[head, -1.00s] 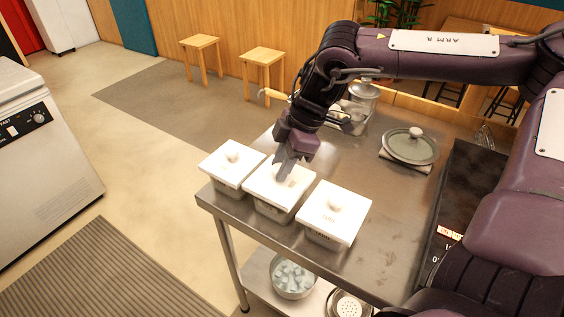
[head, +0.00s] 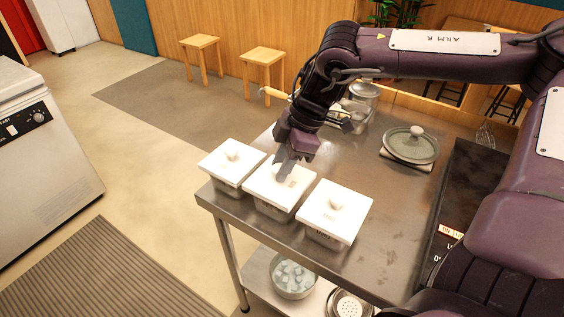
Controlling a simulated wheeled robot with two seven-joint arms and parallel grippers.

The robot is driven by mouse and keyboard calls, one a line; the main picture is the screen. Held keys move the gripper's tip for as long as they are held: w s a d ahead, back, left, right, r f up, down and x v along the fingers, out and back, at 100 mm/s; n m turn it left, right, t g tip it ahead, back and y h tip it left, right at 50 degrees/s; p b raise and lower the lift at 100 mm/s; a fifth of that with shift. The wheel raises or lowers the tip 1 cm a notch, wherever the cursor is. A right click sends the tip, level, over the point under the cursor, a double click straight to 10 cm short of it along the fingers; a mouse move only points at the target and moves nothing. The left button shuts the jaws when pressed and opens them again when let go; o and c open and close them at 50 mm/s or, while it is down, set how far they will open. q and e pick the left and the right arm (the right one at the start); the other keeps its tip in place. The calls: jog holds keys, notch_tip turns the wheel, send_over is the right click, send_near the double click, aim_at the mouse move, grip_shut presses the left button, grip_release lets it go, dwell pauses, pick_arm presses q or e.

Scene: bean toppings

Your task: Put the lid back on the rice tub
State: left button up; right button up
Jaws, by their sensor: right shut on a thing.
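Three tubs with white knobbed lids stand in a row along the near left edge of the steel table (head: 375,225). The middle tub (head: 270,209) has its white lid (head: 268,194) resting on top. My right gripper (head: 281,170) is over this lid, shut on its knob, which the fingers partly hide. The left tub (head: 228,186) and the right tub (head: 325,238) each wear a white lid. The lettering on the lids is too small to read, so I cannot tell which tub is the rice tub. My left gripper is not in view.
A pot lid (head: 410,146) lies at the table's back right, beside a dark cooktop (head: 468,200). Steel containers (head: 362,95) stand behind my right gripper. A bowl (head: 292,279) sits on the lower shelf. The table's middle is clear.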

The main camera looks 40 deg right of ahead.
dwell(0.3)
jog(key=o, duration=1.7)
jog(key=shift+r+p, duration=2.55)
jog(key=shift+r, duration=0.95)
jog(key=shift+c, duration=0.4)
grip_shut()
